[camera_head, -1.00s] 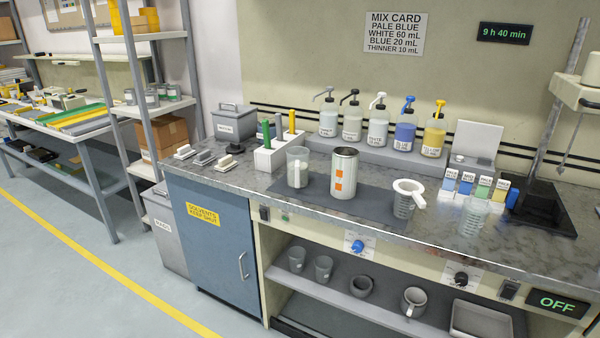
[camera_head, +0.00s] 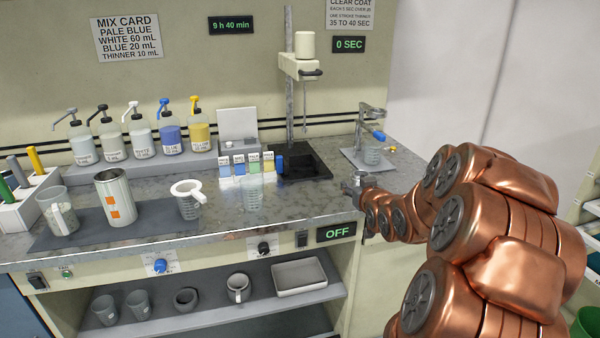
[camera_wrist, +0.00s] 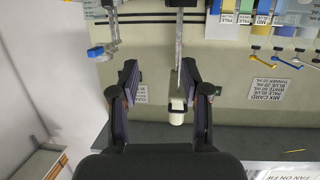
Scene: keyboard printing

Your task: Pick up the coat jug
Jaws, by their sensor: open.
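No vessel carries a readable "coat jug" label, so I cannot tell for certain which one it is. A clear jug (camera_head: 58,212) with a pale handle stands upright on the dark mat at the left of the bench. A clear marked beaker (camera_head: 252,195) stands near the bench front, and a small clear vessel (camera_head: 372,155) stands under the stand at the right. My gripper (camera_head: 358,185) is over the bench's right front edge, apart from all of these. In the wrist view my gripper (camera_wrist: 158,85) is open, with nothing between its fingers.
A metal can (camera_head: 116,198) and a strainer on a cup (camera_head: 188,200) share the mat (camera_head: 150,222). Pump bottles (camera_head: 170,135) line the back. A mixer (camera_head: 302,65) rises above a black plate (camera_head: 305,162). A lower shelf (camera_head: 205,310) holds cups, a mug (camera_head: 238,288) and a tray.

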